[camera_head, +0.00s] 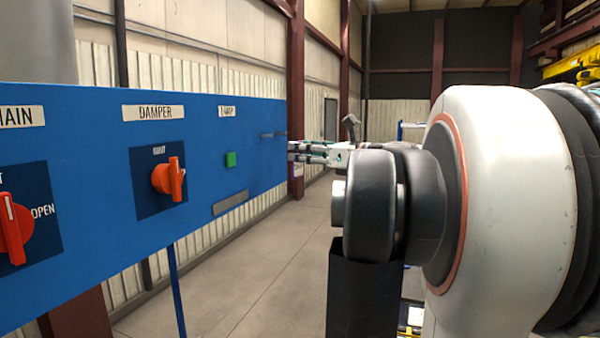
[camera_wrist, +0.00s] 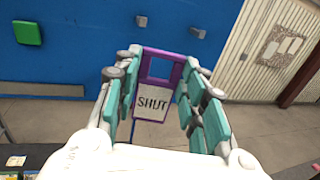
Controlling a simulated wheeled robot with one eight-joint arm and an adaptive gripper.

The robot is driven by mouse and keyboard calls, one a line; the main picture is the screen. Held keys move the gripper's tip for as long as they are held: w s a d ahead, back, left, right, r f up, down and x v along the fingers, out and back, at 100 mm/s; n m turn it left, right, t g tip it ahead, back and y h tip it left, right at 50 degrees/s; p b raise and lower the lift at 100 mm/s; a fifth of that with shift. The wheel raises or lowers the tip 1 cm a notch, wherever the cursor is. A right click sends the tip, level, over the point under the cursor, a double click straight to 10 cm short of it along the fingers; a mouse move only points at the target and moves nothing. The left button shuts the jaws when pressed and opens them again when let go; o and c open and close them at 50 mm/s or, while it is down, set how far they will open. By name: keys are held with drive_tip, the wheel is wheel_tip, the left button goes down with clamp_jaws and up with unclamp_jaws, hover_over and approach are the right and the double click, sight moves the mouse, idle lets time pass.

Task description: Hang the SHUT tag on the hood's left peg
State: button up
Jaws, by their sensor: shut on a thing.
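The SHUT tag (camera_wrist: 152,105) has a pale plate with dark lettering and a purple frame with an opening at its top. In the wrist view it is between the teal-padded fingers of my gripper (camera_wrist: 160,95), which is shut on it. In the head view my gripper (camera_head: 305,152) is beside the right end of the blue panel (camera_head: 100,240). Two small grey pegs stick out of the panel in the wrist view, a left peg (camera_wrist: 141,21) and a right peg (camera_wrist: 198,33). Both appear above the tag, and the tag's frame is apart from them.
The panel carries a green button (camera_head: 230,160), an orange DAMPER knob (camera_head: 168,178) and another orange knob (camera_head: 14,228) at the left. A grey plate (camera_head: 230,202) is below the button. Bare floor (camera_head: 240,265) lies below the panel.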

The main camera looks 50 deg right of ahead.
drive_tip(key=p, duration=0.1)
approach(272, 136)
drive_tip(key=d, duration=0.2)
drive_tip(key=shift+w+a+b, duration=0.15)
drive_tip(key=shift+w+a, duration=0.35)
drive_tip(key=shift+w, duration=0.9)
drive_tip(key=shift+w+a+b, duration=0.1)
drive_tip(key=shift+w+a, duration=0.45)
drive_tip(key=shift+w, duration=0.9)
drive_tip(key=shift+w+a+b, duration=0.15)
drive_tip(key=shift+w+a, duration=0.35)
drive_tip(key=shift+w, duration=0.9)
drive_tip(key=shift+w+a+f, duration=0.15)
drive_tip(key=shift+w+f, duration=0.35)
drive_tip(key=o, duration=0.9)
drive_tip(key=shift+o, duration=0.2)
wheel_tip(272, 136, up, 10)
